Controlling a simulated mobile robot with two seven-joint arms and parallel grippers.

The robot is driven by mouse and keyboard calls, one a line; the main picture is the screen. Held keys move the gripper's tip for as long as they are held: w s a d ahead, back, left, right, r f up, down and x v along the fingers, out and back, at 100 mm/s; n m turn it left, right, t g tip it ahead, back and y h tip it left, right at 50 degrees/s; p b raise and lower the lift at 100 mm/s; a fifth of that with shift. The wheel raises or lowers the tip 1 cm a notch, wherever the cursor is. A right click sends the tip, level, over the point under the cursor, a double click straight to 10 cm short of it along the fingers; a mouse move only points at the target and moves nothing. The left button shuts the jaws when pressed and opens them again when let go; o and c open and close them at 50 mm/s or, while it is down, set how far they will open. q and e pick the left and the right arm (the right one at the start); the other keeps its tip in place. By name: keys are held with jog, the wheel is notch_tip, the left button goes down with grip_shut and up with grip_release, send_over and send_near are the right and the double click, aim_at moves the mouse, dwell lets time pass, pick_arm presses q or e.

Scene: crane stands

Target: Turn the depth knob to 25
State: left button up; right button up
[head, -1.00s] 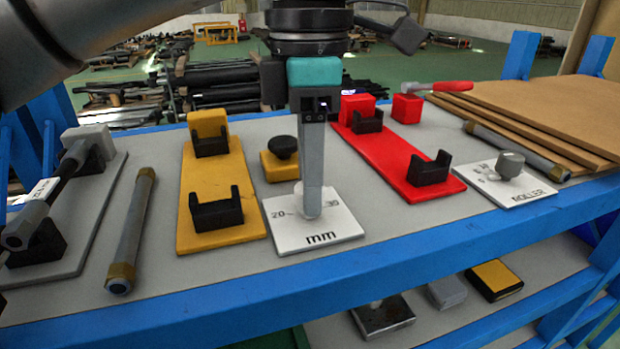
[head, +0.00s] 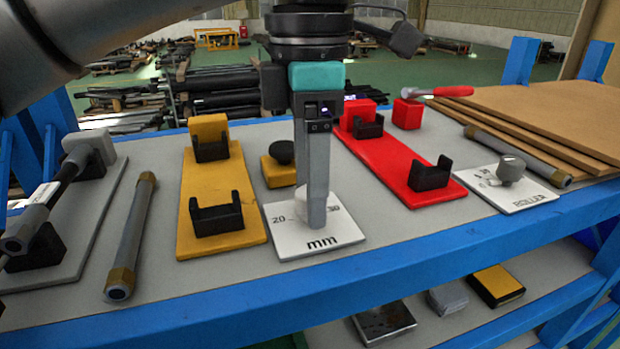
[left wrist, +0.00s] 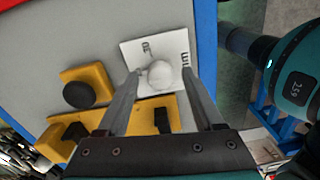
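The depth knob is a pale round knob (head: 301,204) on a white plate marked "mm" (head: 283,243), with 20 on its left and 30 on its right. The 25 mark and the knob's pointer are hidden. My left gripper (head: 317,222) points straight down at the knob, one finger covering part of it. In the left wrist view my left gripper (left wrist: 161,73) is open, and the knob (left wrist: 159,75) lies between the two separated fingertips, with small gaps visible. I cannot tell how far down the fingers reach. My right gripper is not in view.
A yellow stand (head: 235,240) and a yellow block with a black knob (head: 280,152) are left of the plate. A red stand (head: 395,160) and the ROLLER plate (head: 500,200) are to its right. A loose pipe (head: 133,235) lies at left. The blue front rail (head: 400,258) edges the shelf.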

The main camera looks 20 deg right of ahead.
pick_arm(q)
jog(key=shift+r, duration=0.1)
dwell(0.3)
notch_tip(320, 180, up, 7)
notch_tip(320, 180, up, 8)
jog(key=p, duration=0.3)
jog(key=shift+w+p, duration=0.2)
jog(key=shift+p, duration=0.2)
